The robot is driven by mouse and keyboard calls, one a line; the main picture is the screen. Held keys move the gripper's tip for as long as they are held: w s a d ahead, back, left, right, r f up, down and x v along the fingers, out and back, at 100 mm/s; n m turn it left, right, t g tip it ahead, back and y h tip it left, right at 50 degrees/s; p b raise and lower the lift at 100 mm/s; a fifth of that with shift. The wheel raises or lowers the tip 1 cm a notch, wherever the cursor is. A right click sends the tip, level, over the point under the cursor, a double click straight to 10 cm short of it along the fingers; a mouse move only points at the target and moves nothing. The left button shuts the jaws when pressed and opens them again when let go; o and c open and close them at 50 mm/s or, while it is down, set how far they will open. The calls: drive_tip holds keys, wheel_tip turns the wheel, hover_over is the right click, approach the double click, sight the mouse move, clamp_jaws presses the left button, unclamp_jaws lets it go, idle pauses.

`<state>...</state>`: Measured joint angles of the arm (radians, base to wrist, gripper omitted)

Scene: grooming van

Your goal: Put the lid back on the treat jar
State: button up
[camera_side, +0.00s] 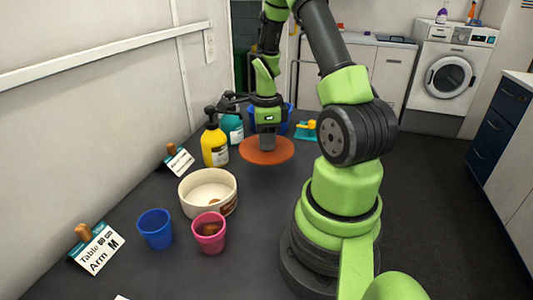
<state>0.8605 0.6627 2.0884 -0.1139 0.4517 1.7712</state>
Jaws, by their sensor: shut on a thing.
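My gripper (267,133) points down, shut on the orange-brown round lid (266,153) at its middle. The lid is held flat and looks raised above the dark table, behind and to the right of a wide cream jar (184,195). This open-topped jar, likely the treat jar, stands upright with a little brown stuff inside and a brown mark on its front. The lid is apart from the jar. The fingertips are small in this view and the lid's underside is hidden.
A yellow pump bottle (214,146) and a teal bottle (232,127) stand left of the lid. A blue cup (156,229) and a pink cup (209,236) with brown pieces stand in front of the jar. Sign cards (98,250) line the wall side.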

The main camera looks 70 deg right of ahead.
drive_tip(key=w+a+r+n, duration=0.3)
drive_tip(key=w+a+n, duration=0.3)
drive_tip(key=w+a, duration=0.55)
drive_tip(key=shift+s+a+f, duration=0.25)
drive_tip(key=shift+f, duration=0.75)
drive_tip(key=shift+s+a+f, duration=0.25)
drive_tip(key=shift+s+f, duration=0.05)
drive_tip(key=shift+f, duration=0.7)
drive_tip(key=shift+s+a+f, duration=0.25)
drive_tip(key=shift+f, duration=0.75)
drive_tip(key=shift+f, duration=0.15)
drive_tip(key=o, duration=1.5)
